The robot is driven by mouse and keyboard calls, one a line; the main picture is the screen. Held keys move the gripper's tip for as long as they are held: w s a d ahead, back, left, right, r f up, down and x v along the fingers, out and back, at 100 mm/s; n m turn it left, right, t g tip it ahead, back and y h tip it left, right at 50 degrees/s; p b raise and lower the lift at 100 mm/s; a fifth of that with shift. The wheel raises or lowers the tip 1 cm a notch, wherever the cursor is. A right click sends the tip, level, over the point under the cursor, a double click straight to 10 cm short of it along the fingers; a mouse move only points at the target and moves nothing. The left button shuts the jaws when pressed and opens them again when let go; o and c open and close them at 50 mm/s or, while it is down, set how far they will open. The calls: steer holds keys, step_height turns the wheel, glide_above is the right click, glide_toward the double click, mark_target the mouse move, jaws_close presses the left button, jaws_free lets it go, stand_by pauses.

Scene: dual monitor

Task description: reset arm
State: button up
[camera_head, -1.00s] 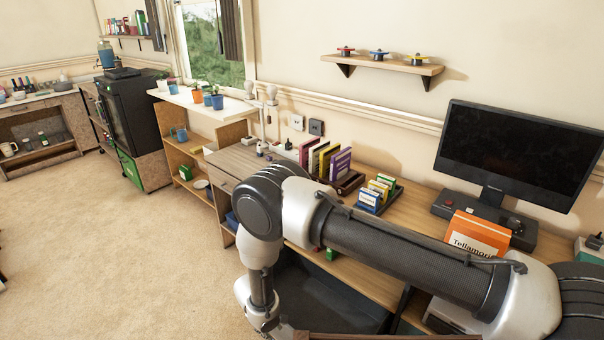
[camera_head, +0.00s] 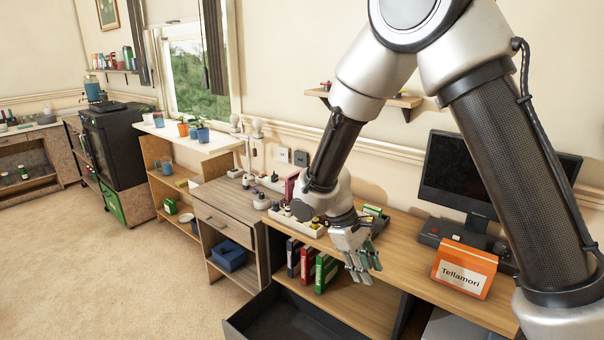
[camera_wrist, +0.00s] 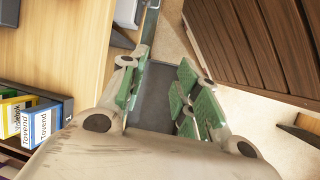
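My gripper (camera_head: 362,272) hangs fingers-down in front of the front edge of the wooden desk (camera_head: 416,260), with the lower shelf behind it in the head view. In the wrist view my gripper (camera_wrist: 160,100) shows its green-padded fingers spread apart, with nothing between them. A dark grey surface shows through the gap. My arm rises from the right of the head view, bends at the top and comes down to the desk. It hides part of the wall shelf and some of the desk items.
On the desk stand a monitor (camera_head: 464,176), an orange Tellamori box (camera_head: 463,268) and small books. Binders (camera_head: 325,271) stand on the shelf below. The carpet (camera_head: 120,275) at left is clear.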

steer(key=s+d+r+m+t+y, duration=0.2)
steer(key=s+d+r+m+t, duration=0.1)
steer(key=s+d+r, duration=0.5)
steer(key=s+d+r+m+t+y, duration=0.2)
steer(key=s+d+r+m, duration=0.4)
steer(key=d+r, duration=0.7)
step_height(320, 180, up, 4)
steer(key=shift+s+r+t+y, duration=0.1)
steer(key=shift+s+t+y, duration=0.3)
steer(key=shift+s, duration=0.7)
